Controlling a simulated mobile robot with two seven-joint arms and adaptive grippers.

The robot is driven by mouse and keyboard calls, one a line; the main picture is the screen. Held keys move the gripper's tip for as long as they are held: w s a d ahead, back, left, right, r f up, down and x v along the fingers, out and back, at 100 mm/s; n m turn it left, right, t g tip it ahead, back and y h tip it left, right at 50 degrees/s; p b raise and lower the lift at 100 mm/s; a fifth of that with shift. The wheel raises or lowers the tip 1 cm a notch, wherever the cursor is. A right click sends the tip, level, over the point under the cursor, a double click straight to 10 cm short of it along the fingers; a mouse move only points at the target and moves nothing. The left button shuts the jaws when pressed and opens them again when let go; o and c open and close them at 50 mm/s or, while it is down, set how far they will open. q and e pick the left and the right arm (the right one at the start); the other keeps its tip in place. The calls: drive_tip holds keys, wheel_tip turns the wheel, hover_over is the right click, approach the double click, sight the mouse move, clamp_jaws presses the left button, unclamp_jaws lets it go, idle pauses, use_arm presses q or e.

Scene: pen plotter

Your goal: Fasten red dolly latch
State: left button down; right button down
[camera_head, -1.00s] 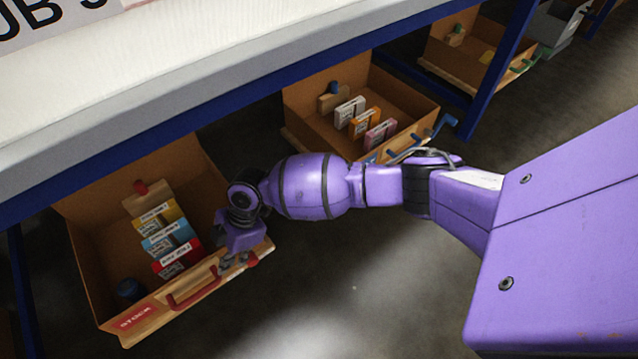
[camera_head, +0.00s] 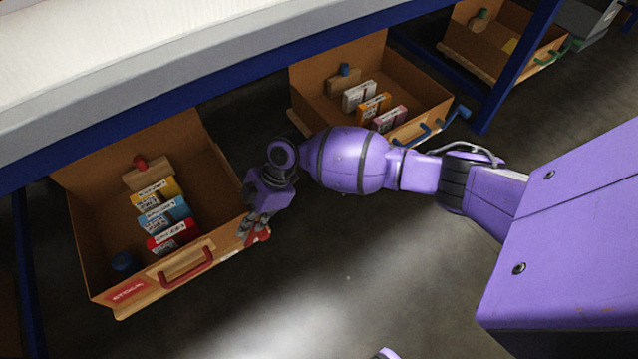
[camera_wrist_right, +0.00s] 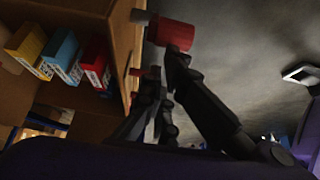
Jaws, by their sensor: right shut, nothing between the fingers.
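The wooden dolly drawer with a red handle (camera_head: 188,270) stands at the left under the table. The red latch (camera_head: 258,236) shows at its front right corner, partly hidden by my fingers. My right gripper (camera_head: 251,230) is shut and empty beside that corner. In the right wrist view, a red cylindrical knob (camera_wrist_right: 171,31) lies just beyond my fingertips (camera_wrist_right: 167,68), very close to them; I cannot tell whether they touch. A smaller red part shows behind the fingers. My left gripper is out of view.
A blue-handled dolly (camera_head: 425,133) stands behind my right arm. Blue table legs (camera_head: 515,65) border the space. Floor in front is clear.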

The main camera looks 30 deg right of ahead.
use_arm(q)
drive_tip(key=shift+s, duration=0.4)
use_arm(e)
drive_tip(key=shift+s+d+f, duration=0.15)
drive_tip(key=shift+d+f, duration=0.1)
drive_tip(key=shift+d, duration=0.2)
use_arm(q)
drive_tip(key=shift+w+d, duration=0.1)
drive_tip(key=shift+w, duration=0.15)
